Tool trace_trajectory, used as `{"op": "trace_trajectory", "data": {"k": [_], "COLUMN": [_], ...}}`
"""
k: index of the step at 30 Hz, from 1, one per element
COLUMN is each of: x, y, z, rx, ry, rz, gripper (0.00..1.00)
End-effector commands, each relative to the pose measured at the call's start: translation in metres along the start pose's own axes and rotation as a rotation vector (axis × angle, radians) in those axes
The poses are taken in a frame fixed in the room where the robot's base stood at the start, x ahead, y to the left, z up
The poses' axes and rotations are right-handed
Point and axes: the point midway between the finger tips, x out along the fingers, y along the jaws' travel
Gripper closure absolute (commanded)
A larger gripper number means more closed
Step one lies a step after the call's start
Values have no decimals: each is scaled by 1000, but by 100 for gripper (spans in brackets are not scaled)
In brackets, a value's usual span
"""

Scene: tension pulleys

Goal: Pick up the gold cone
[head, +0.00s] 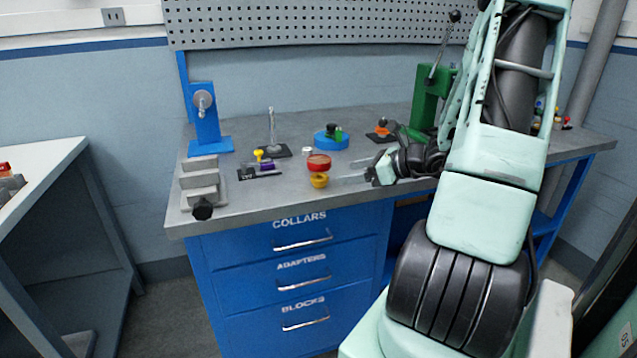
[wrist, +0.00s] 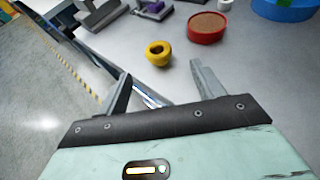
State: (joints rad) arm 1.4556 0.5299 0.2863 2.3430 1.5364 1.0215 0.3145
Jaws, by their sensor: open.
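The gold cone (head: 319,180) is a short, round, yellow-gold piece near the front edge of the grey bench, just in front of a red round piece (head: 318,163). In the wrist view the gold cone (wrist: 158,53) shows a dark hole in its top and lies just beyond the fingertips, roughly in line with the gap. My gripper (head: 350,172) reaches in from the right over the bench, its fingers pointing left toward the cone. In the wrist view my gripper (wrist: 160,73) is open with nothing between the fingers. The cone stands free of both fingers.
The red piece (wrist: 207,27) stands close behind the cone, with a small white ring (wrist: 225,4) and a blue round base (head: 331,140) farther back. A dark block with yellow and purple parts (head: 260,170) is to the left. The bench's front edge (head: 300,203) is near.

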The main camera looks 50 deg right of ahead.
Motion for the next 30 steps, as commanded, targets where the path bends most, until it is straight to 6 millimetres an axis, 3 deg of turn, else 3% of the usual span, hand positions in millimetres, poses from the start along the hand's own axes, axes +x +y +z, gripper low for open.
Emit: {"op": "trace_trajectory", "data": {"k": [6, 14, 21, 30], "x": [39, 58, 92, 102], "y": [1, 2, 5, 4], "z": [0, 1, 1, 1], "rx": [-2, -1, -1, -3], "ry": [-1, -1, 0, 0], "rz": [4, 3, 4, 1], "gripper": [32, 32, 32, 32]}}
